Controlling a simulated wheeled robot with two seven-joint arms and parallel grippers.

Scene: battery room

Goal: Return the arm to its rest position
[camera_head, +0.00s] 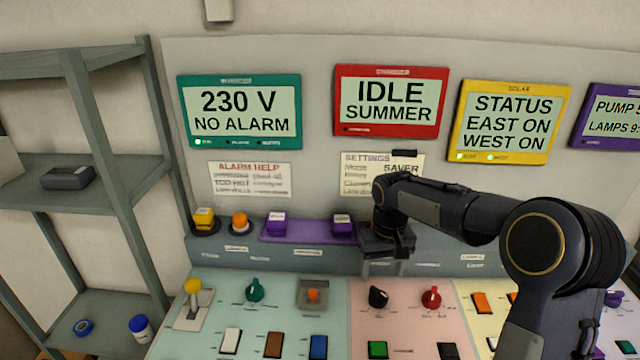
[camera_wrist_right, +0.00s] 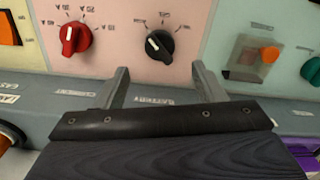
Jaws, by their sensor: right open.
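My right arm comes in from the right in the head view and reaches over the control desk. My right gripper (camera_head: 385,245) is above the desk's back ledge, in front of the settings card. In the right wrist view its two fingers (camera_wrist_right: 160,88) are apart with nothing between them. A black knob (camera_wrist_right: 160,44) and a red knob (camera_wrist_right: 76,38) lie beyond the fingertips; they also show in the head view as the black knob (camera_head: 378,297) and the red knob (camera_head: 431,297). My left gripper does not show.
The desk (camera_head: 330,340) carries several switches, a yellow-topped lever (camera_head: 192,290) and a green knob (camera_head: 255,289). Purple blocks (camera_head: 276,223) stand on the ledge left of my gripper. A grey shelf (camera_head: 120,195) stands at left. Display panels (camera_head: 391,102) hang behind.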

